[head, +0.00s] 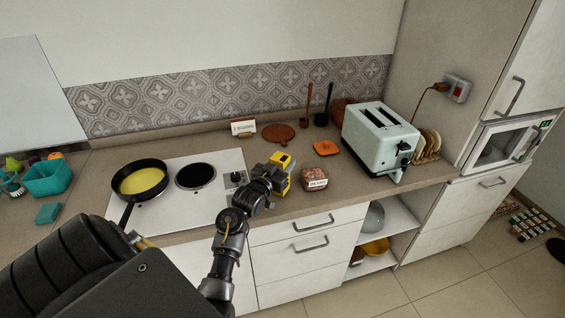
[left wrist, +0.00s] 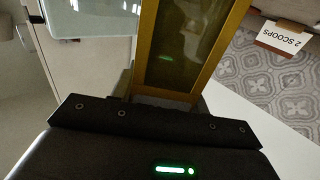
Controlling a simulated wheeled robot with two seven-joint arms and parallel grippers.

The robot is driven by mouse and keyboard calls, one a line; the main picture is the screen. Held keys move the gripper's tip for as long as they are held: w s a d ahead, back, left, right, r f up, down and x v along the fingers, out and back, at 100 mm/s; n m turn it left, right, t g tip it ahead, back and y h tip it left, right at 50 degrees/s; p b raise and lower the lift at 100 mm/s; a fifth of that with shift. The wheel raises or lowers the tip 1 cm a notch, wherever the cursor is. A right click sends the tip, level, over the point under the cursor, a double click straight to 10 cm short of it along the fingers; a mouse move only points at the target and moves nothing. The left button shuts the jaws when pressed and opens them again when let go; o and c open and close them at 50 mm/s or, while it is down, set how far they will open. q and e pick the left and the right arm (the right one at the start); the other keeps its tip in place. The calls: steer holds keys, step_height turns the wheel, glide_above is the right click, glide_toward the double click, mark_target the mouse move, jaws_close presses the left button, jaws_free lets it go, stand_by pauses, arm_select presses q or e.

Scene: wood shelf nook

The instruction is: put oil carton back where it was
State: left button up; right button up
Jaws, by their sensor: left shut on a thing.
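The oil carton (head: 284,161) is yellow with dark grey parts and stands above the counter between the stove and the toaster. My left gripper (head: 270,181) is shut on it from the near side and hides part of it. I cannot tell whether its base touches the counter. In the left wrist view the carton (left wrist: 188,45) shows as a gold-edged block with a dark panel, right in front of the gripper. My right gripper is in neither view.
A frying pan (head: 139,181) with yellow contents sits on the stove (head: 205,205). Right of the carton are a labelled block (head: 315,179), an orange item (head: 326,148) and the toaster (head: 381,135). A "2 SCOOPS" card (left wrist: 284,39) stands at the back wall.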

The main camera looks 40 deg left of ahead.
arm_select(q)
steer(key=shift+f, duration=0.1)
steer(key=shift+f, duration=0.1)
steer(key=o, duration=0.8)
steer(key=shift+f, duration=0.1)
steer(key=shift+c, duration=0.2)
steer(key=o, duration=0.4)
steer(key=shift+s, duration=0.15)
steer(key=shift+s+d+r+b, duration=0.1)
steer(key=shift+s+d+b, duration=0.3)
steer(key=shift+s, duration=1.55)
steer(key=shift+s+d+r+b, duration=0.1)
steer(key=shift+s+d+b, duration=0.35)
steer(key=shift+s, duration=1.5)
steer(key=shift+s+d+b, duration=0.25)
steer(key=shift+s+b, duration=0.25)
steer(key=shift+s, duration=1.45)
